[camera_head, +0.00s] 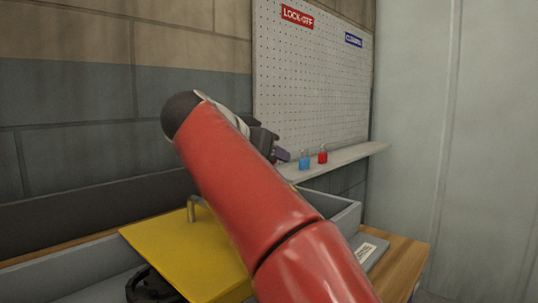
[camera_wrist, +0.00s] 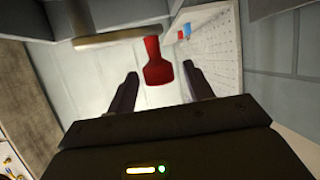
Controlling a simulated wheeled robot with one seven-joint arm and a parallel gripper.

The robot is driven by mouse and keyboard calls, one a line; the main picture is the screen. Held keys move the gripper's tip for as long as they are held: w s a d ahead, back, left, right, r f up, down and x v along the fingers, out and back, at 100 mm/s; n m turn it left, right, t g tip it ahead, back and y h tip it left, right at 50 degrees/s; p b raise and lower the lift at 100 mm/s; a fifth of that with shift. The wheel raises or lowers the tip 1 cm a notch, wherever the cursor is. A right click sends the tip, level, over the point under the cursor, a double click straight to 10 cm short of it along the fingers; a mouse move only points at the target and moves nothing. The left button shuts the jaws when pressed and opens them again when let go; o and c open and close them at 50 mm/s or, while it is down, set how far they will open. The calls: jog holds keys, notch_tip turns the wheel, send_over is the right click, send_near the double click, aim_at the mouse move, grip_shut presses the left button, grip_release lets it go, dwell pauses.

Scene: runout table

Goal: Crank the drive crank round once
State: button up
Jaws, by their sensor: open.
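The drive crank shows in the wrist view as a red grip (camera_wrist: 157,68) at the end of a tan bar (camera_wrist: 115,40). My gripper (camera_wrist: 160,76) is open, with one dark finger on each side of the red grip in the picture. Gaps show between the grip and both fingers. I cannot tell how deep the grip sits between the fingertips. In the head view my gripper (camera_head: 277,147) points to the right beyond my red arm, and the crank cannot be made out there.
A yellow cover (camera_head: 185,255) with a bent metal handle (camera_head: 193,207) lies below my arm, by a grey tray wall (camera_head: 335,207). A blue padlock (camera_head: 304,163) and a red padlock (camera_head: 322,157) stand on a shelf (camera_head: 355,152) under a white pegboard (camera_head: 310,85).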

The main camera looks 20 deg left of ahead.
jog(key=v, duration=0.7)
jog(key=shift+f, duration=0.1)
jog(key=shift+c, duration=0.2)
